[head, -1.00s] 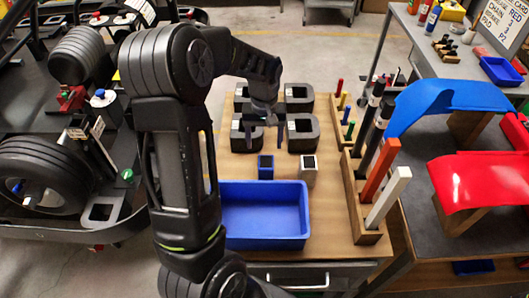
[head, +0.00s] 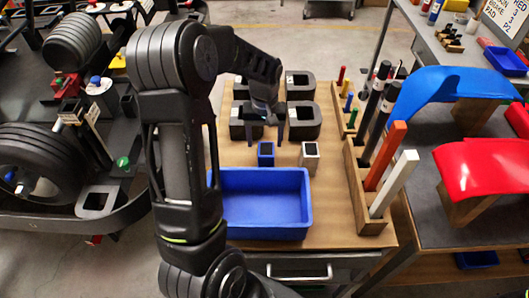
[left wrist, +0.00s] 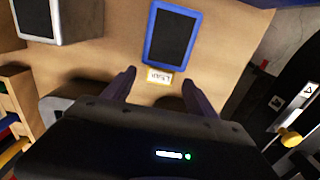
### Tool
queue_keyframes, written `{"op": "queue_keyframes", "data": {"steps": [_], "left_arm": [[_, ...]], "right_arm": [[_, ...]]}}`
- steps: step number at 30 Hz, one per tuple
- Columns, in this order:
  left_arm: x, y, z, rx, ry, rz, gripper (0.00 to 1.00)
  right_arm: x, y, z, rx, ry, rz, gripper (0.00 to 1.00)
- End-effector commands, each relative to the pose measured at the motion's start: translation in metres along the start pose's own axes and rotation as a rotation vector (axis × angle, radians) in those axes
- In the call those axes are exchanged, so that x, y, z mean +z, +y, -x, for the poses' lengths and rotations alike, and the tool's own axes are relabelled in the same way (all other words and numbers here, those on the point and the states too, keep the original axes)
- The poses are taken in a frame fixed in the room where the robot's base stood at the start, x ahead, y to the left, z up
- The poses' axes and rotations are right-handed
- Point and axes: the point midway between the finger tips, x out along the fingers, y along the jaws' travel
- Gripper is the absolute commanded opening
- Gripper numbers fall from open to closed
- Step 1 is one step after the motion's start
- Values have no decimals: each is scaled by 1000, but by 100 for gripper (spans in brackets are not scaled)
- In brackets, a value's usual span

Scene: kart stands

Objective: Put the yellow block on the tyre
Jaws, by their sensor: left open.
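I cannot make out a clear yellow block; a small yellow thing (head: 118,62) shows by the kart at the upper left, too small to tell. A large black tyre (head: 38,162) lies at the left in the head view, and another dark ribbed tyre (head: 80,42) stands behind it. My left gripper (head: 266,132) is open and empty, just behind a blue block with a dark top (head: 265,154). In the left wrist view its fingertips (left wrist: 158,82) are spread and point toward the blue-rimmed block (left wrist: 173,35), without touching it. My right gripper is not seen.
A white block (head: 310,155) stands right of the blue one. An empty blue bin (head: 265,232) is in front, and several black blocks (head: 302,118) stand behind. A wooden rack (head: 352,172) with coloured bars is at the right. Blue and red panels (head: 485,168) lie beyond.

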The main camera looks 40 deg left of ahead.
Motion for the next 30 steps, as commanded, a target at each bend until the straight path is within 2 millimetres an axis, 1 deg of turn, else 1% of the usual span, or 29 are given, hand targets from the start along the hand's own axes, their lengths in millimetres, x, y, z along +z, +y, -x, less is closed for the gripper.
{"op": "queue_keyframes", "data": {"steps": [1,4,23,26,30], "left_arm": [[0,0,-14,0,0,1,66],[0,0,-22,0,0,1,66],[0,0,-22,0,0,0,66],[0,0,-22,0,0,0,60],[0,0,-22,0,0,0,48]], "right_arm": [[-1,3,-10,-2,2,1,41],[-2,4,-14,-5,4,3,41],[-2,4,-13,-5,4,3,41],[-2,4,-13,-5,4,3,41],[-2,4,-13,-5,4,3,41]]}}
